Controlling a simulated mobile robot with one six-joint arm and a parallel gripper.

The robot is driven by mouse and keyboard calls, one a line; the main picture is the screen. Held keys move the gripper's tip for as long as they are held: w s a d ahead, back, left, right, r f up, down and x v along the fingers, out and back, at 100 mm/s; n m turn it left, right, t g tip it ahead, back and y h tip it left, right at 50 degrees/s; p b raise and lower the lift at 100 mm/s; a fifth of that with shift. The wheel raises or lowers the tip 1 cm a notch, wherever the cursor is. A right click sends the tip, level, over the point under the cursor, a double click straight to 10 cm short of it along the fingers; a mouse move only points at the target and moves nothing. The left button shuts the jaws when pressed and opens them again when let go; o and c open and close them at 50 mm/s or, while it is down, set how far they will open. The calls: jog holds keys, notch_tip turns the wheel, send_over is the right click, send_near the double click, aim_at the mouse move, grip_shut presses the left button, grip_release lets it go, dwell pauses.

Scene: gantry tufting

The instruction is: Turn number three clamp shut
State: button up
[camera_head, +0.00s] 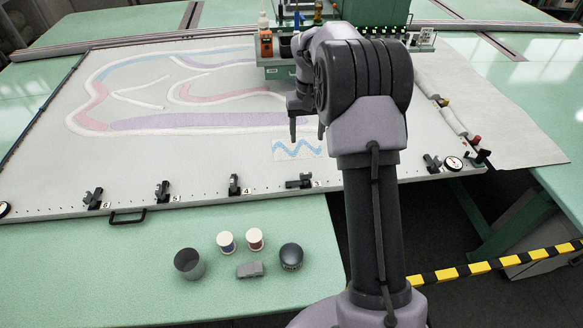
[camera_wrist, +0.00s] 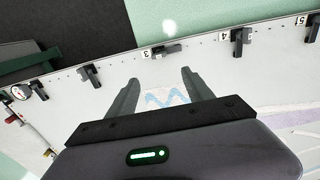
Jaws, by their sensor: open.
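The number three clamp (camera_head: 300,181) is a small black clamp on the front edge of the white frame, beside a "3" label. Its dark bar lies sideways along the edge, unlike the neighbouring number four clamp (camera_head: 235,185), which stands up. In the wrist view the number three clamp (camera_wrist: 166,49) lies beyond my fingertips. My gripper (camera_head: 307,133) is above the frame, behind that clamp in the head view. In the wrist view my gripper (camera_wrist: 160,79) has its fingers wide apart with nothing between them, clear of the clamp. A blue zigzag patch (camera_wrist: 165,97) shows between the fingers.
More clamps line the edge, including number five (camera_head: 163,191) and number six (camera_head: 93,198). A dial gauge (camera_head: 453,163) sits at the right corner. A grey cup (camera_head: 189,263), two thread spools, a grey block and a dark round object stand on the green table (camera_head: 90,270).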

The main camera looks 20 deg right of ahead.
aim_at(306, 173)
jog(key=f+b, duration=0.2)
jog(key=f, duration=0.6)
jog(key=f+b, duration=0.2)
jog(key=f, duration=0.6)
jog(key=shift+s+d+f+b, duration=0.1)
jog(key=shift+d+b, duration=0.1)
jog(key=shift+b, duration=0.2)
grip_shut()
